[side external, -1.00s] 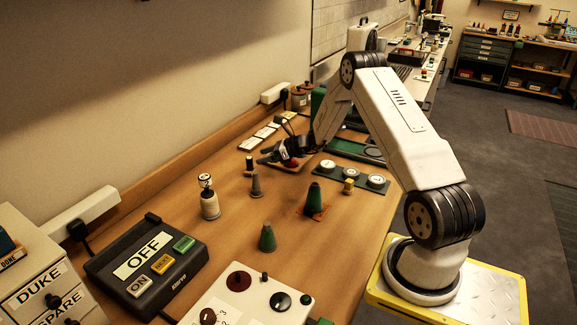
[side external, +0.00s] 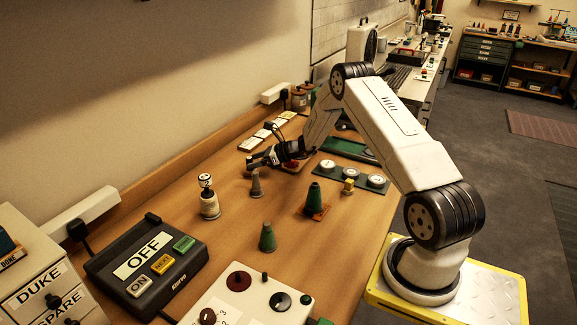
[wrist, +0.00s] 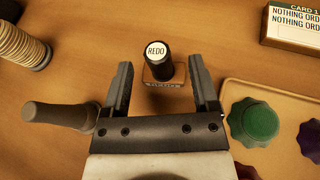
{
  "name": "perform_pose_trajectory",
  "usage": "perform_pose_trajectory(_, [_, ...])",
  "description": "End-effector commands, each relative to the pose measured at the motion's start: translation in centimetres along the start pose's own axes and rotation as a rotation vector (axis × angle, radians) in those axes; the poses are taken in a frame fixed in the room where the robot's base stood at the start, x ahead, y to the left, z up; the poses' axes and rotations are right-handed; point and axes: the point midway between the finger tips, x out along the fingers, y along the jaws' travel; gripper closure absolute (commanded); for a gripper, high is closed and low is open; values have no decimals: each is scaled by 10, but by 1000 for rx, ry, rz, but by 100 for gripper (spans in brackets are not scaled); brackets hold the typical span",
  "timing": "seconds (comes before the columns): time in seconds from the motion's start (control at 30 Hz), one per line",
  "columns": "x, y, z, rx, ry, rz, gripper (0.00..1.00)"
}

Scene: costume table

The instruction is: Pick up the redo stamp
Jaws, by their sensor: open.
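The redo stamp (wrist: 157,49) has a dark handle, a white top marked REDO and a brown block base with lettering on its front. It stands upright on the table in the wrist view. My gripper (wrist: 161,68) is open, with one finger to the left of the stamp and one to the right. The right finger looks closer to it than the left, and neither is clearly touching.
A tan tray (wrist: 235,90) with a green knob (wrist: 253,122) and a purple knob (wrist: 311,142) is at right. Ribbed rings (wrist: 20,45) and a card box (wrist: 290,27) are farther back.

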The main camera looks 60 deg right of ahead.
Motion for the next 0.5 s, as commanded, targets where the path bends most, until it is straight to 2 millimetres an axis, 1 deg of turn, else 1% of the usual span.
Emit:
perform_pose_trajectory(0.3, [34, 1, -2, 0, 1, 2, 23])
perform_pose_trajectory(0.5, [45, 1, -2, 1, 2, 0, 23])
